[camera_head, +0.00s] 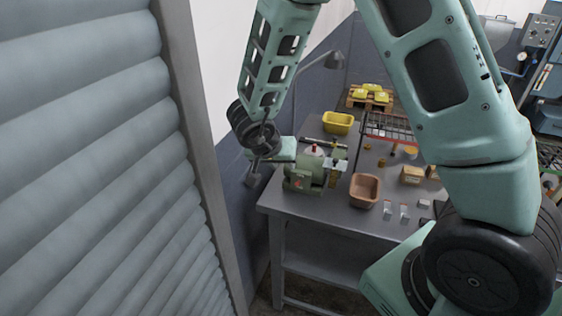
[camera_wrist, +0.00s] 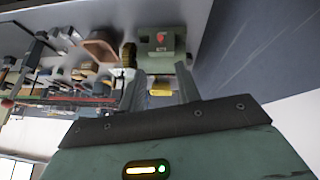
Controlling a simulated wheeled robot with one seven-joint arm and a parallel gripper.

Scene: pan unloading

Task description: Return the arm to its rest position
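A small yellow thing (camera_wrist: 160,89) shows through the gap, clear of both fingers. In the head view my arm reaches from the right over the table and bends down at the left. There my wrist hangs by the table's left end, next to a green bench machine (camera_head: 303,177). My fingertips are hard to make out in the head view. The green machine with a red button (camera_wrist: 158,42) lies beyond the fingertips in the wrist view.
The grey table (camera_head: 335,208) holds a brown bin (camera_head: 365,190), a yellow bin (camera_head: 338,123), a wire rack (camera_head: 388,127) and several small blocks. A ribbed grey shutter (camera_head: 90,150) fills the left side. A dark wall runs behind the table.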

